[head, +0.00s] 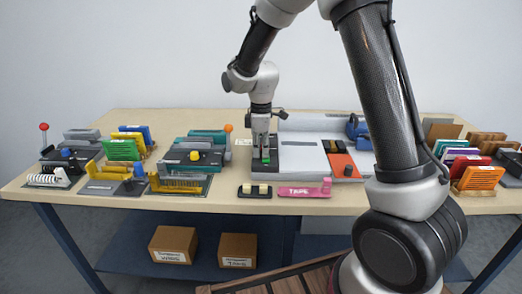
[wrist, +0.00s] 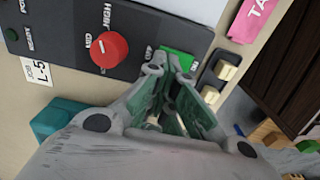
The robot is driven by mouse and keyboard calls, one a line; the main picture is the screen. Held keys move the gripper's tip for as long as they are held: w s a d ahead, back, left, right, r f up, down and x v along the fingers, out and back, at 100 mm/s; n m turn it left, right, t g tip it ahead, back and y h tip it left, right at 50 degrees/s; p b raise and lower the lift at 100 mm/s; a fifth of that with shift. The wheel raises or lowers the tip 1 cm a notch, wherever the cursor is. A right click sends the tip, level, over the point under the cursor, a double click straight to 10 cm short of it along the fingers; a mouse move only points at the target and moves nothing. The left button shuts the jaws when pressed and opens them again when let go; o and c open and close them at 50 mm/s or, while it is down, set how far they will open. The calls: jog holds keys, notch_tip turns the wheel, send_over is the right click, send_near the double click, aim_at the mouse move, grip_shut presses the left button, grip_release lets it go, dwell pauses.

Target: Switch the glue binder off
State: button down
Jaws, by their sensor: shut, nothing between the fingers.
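The glue binder (head: 300,157) is a pale grey machine in the middle of the table, with a dark control panel (wrist: 60,30) on its left side. In the wrist view the panel carries a red knob (wrist: 104,48), a small green light or button (wrist: 12,33), and a green switch (wrist: 178,62) near its lower end. My gripper (head: 261,156) is shut and empty, pointing down over the panel. In the wrist view its fingertips (wrist: 170,68) are at the green switch and partly cover it. I cannot tell whether they touch it.
A black block with two cream buttons (head: 255,191) and a pink tape piece (head: 304,190) lie in front of the binder. A teal machine (head: 209,137) stands left, an orange pad (head: 342,164) right. Several colourful stacks and holders fill both table ends.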

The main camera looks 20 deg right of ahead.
jog(key=shift+s+a+f, duration=0.15)
jog(key=shift+s+f, duration=0.15)
jog(key=shift+s, duration=0.5)
notch_tip(320, 180, up, 14)
jog(key=w, duration=0.3)
jog(key=m, duration=0.5)
send_over(270, 162)
jog(key=f, duration=0.2)
jog(key=s+d+r+m+t, duration=0.1)
jog(key=s+d+r+m, duration=0.1)
jog(key=s+d, duration=0.3)
jog(key=s+d+r+m+t, duration=0.2)
jog(key=s+d+r+m, duration=0.1)
jog(key=s, duration=0.8)
jog(key=s+d+r+m+t, duration=0.1)
jog(key=s+d+r+m, duration=0.1)
jog(key=s+d+m, duration=0.2)
jog(key=s+d, duration=0.2)
jog(key=s, duration=0.2)
jog(key=shift+s+d+r, duration=0.15)
jog(key=shift+d+r, duration=0.2)
